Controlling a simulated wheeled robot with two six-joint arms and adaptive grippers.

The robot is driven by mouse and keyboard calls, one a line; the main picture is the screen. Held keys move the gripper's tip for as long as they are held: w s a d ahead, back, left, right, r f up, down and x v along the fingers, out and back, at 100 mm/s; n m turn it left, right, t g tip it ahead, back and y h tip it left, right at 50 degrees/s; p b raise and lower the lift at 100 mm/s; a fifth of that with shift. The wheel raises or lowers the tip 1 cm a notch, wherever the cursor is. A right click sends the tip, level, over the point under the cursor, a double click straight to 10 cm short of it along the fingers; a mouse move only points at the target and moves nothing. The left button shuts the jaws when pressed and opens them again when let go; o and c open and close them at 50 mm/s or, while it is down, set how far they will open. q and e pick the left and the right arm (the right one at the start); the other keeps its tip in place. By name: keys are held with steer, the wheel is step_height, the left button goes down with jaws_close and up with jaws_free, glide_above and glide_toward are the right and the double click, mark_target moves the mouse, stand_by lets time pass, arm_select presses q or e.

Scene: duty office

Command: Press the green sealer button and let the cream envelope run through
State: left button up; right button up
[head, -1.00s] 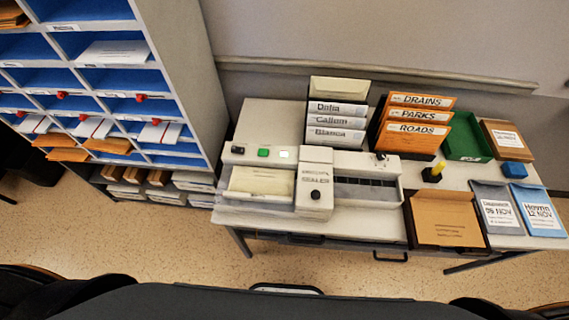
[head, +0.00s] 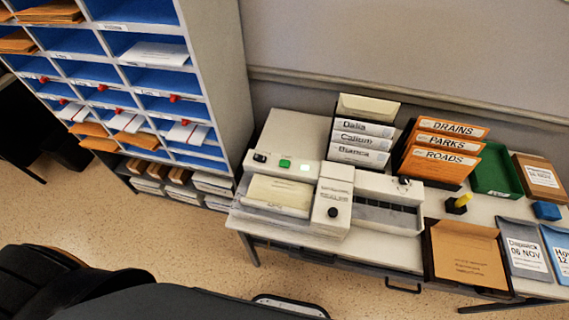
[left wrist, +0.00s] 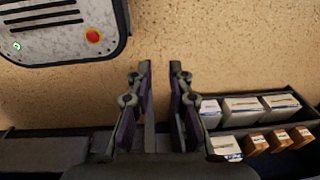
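The sealer (head: 334,200) stands on the desk in the head view, a pale machine with a roller section on its right. The green button (head: 285,163) is on its back panel, left of a small lit light (head: 305,167). The cream envelope (head: 279,193) lies flat in the sealer's left tray. In the left wrist view my left gripper (left wrist: 160,75) is open and empty, with its fingers apart in front of speckled floor. It is not near the sealer in that view. My right gripper is in neither view.
A pigeonhole shelf (head: 215,75) with blue compartments stands left of the desk. Name-labelled files (head: 362,140), an orange file rack (head: 443,150), a green tray (head: 494,172) and a brown folder (head: 466,252) crowd the desk's right. Speckled floor (head: 150,215) lies clear in front.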

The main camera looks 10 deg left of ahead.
arm_select(q)
jaws_close()
stand_by(1.0)
